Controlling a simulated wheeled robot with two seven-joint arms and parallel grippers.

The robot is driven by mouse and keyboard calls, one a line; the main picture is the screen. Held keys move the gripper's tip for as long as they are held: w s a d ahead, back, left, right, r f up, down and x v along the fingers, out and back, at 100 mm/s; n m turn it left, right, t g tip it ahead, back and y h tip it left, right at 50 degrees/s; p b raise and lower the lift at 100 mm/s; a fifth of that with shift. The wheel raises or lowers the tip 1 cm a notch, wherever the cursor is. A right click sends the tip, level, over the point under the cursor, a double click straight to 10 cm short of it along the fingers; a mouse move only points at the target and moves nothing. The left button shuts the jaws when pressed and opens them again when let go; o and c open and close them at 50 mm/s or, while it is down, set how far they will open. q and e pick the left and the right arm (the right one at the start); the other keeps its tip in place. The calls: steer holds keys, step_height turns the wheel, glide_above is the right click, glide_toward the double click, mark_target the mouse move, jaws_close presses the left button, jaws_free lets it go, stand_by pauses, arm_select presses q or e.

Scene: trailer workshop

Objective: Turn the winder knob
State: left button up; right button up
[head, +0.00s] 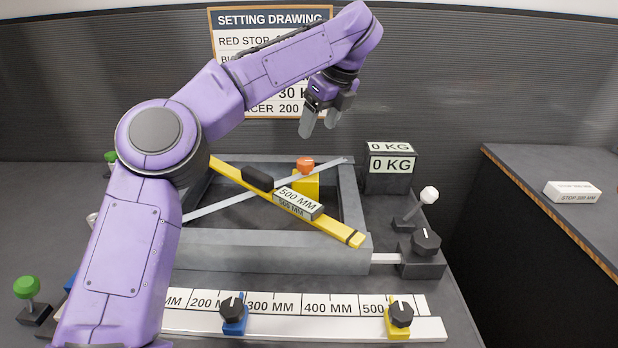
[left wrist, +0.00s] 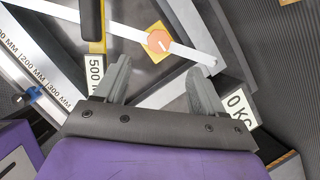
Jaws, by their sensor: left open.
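A black knob with a white pointer line (head: 426,242), which looks like the winder knob, sits on a dark block at the frame's front right corner. A pale bar joins the block to the grey frame (head: 270,250). My left gripper (head: 320,122) hangs open and empty above the back of the frame, up and left of the knob and well apart from it. In the left wrist view its two fingers (left wrist: 160,85) are spread over the frame, with nothing between them held. The knob is not seen in the left wrist view. My right gripper is out of view.
A white-ball lever (head: 429,195) stands behind the knob, and a 0 KG box (head: 390,182) behind that. A yellow bar (head: 335,230) with a 500 MM block (head: 299,203) crosses the frame. A ruler with blue (head: 234,323) and yellow (head: 397,326) stops lies in front.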

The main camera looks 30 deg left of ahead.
mark_target(305, 161)
arm_select(q)
steer(key=x, duration=1.1)
steer(key=shift+b, duration=0.4)
steer(key=c, duration=1.1)
